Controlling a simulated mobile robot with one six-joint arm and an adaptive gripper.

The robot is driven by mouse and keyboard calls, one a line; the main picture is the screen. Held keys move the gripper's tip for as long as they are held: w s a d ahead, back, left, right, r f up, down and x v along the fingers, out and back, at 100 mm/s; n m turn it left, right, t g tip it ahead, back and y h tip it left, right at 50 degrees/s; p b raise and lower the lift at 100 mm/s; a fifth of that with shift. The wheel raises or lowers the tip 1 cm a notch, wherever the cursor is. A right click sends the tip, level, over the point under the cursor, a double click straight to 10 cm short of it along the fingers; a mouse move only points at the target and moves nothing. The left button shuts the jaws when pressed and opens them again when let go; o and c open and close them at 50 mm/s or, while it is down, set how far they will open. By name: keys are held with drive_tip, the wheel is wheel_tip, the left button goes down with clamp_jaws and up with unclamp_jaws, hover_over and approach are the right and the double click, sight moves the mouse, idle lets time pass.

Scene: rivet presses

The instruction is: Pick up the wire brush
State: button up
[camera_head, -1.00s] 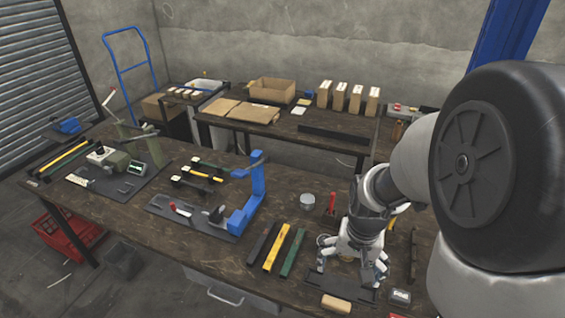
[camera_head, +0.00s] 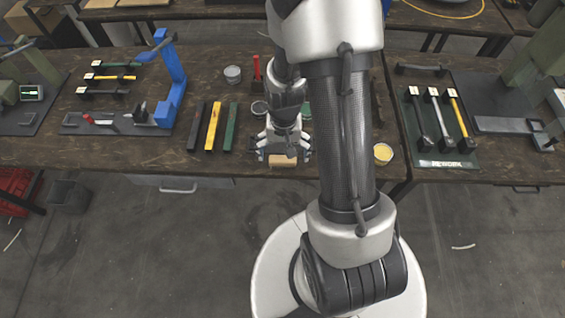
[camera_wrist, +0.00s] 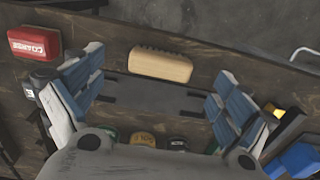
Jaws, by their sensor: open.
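A tan wooden block with a notched edge (camera_wrist: 160,64), which looks like the wire brush, lies on the workbench in the wrist view. In the head view the tan block (camera_head: 283,160) shows at the bench's front edge, partly behind my gripper (camera_head: 284,150). In the wrist view my gripper (camera_wrist: 152,92) is open, its blue-grey fingers wide apart and nothing between them but a dark plate below. The block lies just beyond the fingertips, apart from them.
A red block marked COARSE (camera_wrist: 34,43) lies left of the brush in the wrist view. Black, yellow and green bars (camera_head: 213,127) lie left of my gripper. A blue press (camera_head: 170,85) stands further left. A yellow-filled cup (camera_head: 383,153) stands right of my arm.

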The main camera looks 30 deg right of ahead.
sight(283, 161)
wheel_tip(283, 161, down, 5)
drive_tip(key=shift+w+a+f+b, duration=0.1)
drive_tip(key=shift+f+b, duration=0.1)
drive_tip(key=shift+b, duration=1)
drive_tip(key=shift+r, duration=0.1)
drive_tip(key=shift+c, duration=0.4)
drive_tip(key=c, duration=1.2)
drive_tip(key=shift+o, duration=0.2)
wheel_tip(283, 161, up, 20)
drive_tip(key=p, duration=0.6)
drive_tip(key=shift+p, duration=0.4)
